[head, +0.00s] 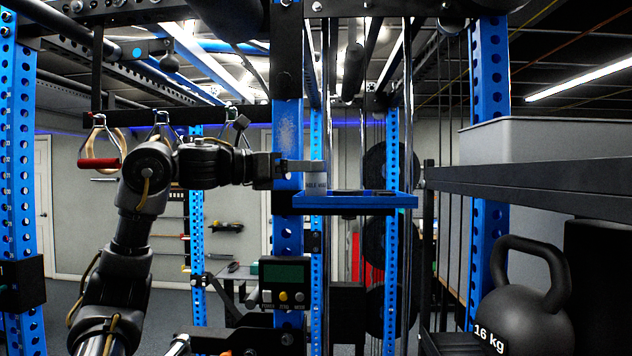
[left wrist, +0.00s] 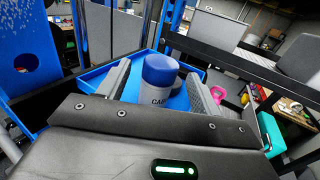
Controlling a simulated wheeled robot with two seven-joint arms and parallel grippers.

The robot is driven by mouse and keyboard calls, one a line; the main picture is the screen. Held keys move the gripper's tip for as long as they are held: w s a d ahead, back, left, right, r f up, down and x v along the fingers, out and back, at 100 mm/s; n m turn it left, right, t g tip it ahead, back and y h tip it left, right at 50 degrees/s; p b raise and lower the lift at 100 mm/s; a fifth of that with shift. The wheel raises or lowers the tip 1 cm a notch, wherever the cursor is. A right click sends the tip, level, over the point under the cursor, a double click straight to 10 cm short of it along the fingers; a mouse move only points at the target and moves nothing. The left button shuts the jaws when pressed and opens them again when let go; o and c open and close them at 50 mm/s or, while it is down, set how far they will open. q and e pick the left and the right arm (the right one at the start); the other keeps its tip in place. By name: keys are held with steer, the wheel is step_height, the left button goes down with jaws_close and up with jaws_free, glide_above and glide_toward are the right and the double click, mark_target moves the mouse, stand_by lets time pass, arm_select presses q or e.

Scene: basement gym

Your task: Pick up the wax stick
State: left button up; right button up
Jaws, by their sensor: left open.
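The wax stick is a pale grey cylinder with a blue cap (left wrist: 160,69) and a dark label. It stands upright in a shallow blue tray (head: 385,201). In the head view its labelled lower body (head: 316,184) shows below my left gripper (head: 308,167), which hides its top. My left gripper is open, with its fingers on either side of the stick in the left wrist view (left wrist: 160,85). I see narrow gaps there, and no clear contact. My right gripper is not in view.
The tray is fixed at a blue rack upright (head: 287,100). A box with a display and buttons (head: 284,283) hangs below it. Dark cable-machine rods rise just behind the tray. To the right are a black shelf beam (head: 530,180), a grey bin (head: 540,140) and a 16 kg kettlebell (head: 525,305).

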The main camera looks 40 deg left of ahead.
arm_select(q)
steer(key=p+x, duration=0.2)
steer(key=x, duration=0.2)
steer(key=shift+w+d, duration=0.1)
steer(key=shift+w, duration=0.3)
steer(key=shift+w+d, duration=0.1)
steer(key=shift+w, duration=0.1)
steer(key=shift+s, duration=0.2)
steer(key=shift+c, duration=0.6)
steer(key=c, duration=1)
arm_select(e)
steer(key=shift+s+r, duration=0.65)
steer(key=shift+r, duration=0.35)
